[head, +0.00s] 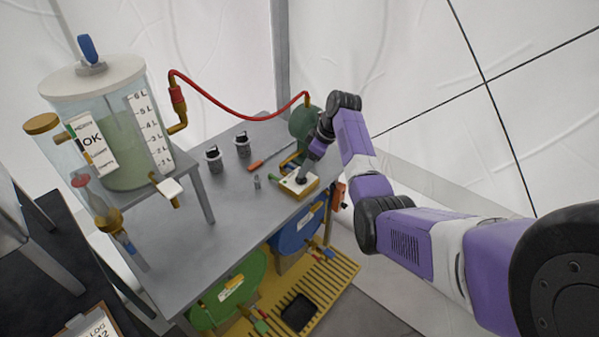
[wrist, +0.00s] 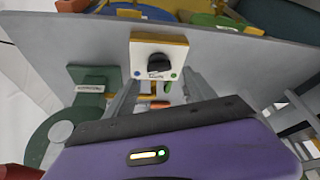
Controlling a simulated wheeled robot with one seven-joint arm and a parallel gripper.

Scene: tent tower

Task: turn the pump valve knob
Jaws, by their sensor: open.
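The pump valve knob (wrist: 159,62) is black and sits on a white-faced box (wrist: 146,48) with yellow sides. In the head view the box (head: 286,184) lies near the right edge of the grey table, with the knob (head: 301,180) partly hidden by my gripper. My gripper (head: 304,171) reaches down over the box from the right. In the wrist view my gripper (wrist: 162,79) is open, with one grey finger on each side of the knob and nothing held. I cannot tell whether the fingers touch the knob.
The grey table (head: 228,212) also holds a clear tank (head: 122,128) at left, two small canisters (head: 214,159) and an orange-handled screwdriver (head: 257,164). A red hose (head: 222,110) arches to a green pump body (head: 303,124) behind the box. A yellow grate (head: 335,275) lies below.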

